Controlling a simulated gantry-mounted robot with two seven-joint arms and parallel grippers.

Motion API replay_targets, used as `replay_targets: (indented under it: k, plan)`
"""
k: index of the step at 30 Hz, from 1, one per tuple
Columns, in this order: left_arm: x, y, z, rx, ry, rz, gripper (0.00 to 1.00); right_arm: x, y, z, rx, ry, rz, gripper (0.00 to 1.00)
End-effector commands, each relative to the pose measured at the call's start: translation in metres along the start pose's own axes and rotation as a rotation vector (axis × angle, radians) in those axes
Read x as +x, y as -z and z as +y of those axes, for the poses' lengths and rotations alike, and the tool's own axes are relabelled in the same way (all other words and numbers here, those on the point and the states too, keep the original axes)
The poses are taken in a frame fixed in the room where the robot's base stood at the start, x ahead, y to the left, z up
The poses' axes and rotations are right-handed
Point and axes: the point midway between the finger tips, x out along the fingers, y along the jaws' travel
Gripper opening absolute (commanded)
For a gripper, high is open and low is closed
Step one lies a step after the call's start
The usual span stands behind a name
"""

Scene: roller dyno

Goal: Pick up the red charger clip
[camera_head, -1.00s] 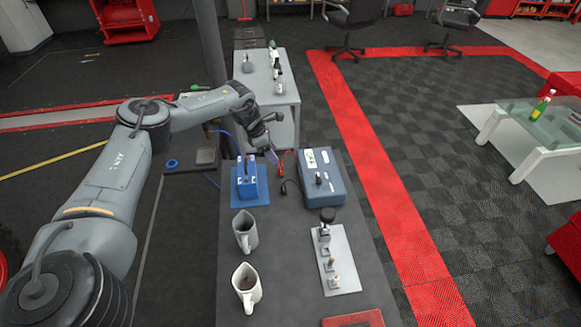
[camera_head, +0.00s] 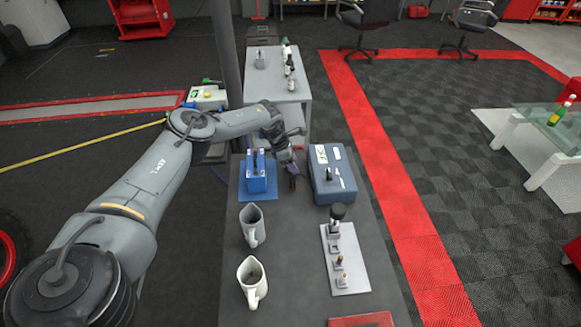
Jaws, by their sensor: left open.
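My left gripper (camera_head: 288,160) is at the far end of the dark table, fingers pointing down between the blue battery-like block and the blue-grey box. It is open. The red charger clip is mostly hidden behind or beneath the gripper; a small reddish and dark patch of clip or lead (camera_head: 293,172) shows at the fingertips. I cannot tell whether the fingers are around the clip or touching it. The blue-grey charger box (camera_head: 335,180) stands just right of the gripper. My right gripper is not in view.
The blue block (camera_head: 258,176) stands on a blue mat left of the gripper. A pale plate with fittings (camera_head: 350,275) lies at right. A grey table (camera_head: 290,90) with bottles stands behind.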

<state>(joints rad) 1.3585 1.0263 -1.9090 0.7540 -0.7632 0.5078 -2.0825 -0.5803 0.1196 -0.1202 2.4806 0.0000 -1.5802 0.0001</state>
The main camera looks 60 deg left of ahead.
Motion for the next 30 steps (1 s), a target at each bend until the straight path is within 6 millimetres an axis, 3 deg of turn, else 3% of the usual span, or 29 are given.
replay_targets:
  k: [7, 18, 30]
  plan:
    - [0.0008, 0.0000, -0.0001, 0.000, 0.000, 0.000, 0.54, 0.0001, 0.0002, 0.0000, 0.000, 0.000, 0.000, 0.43]
    - [0.0007, 0.0001, -0.0001, -0.001, 0.000, 0.000, 0.00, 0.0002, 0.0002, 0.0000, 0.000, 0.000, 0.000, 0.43]
    - [-0.0054, -0.0024, 0.0005, -0.001, -0.001, -0.001, 0.00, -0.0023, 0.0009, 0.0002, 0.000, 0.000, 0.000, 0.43]
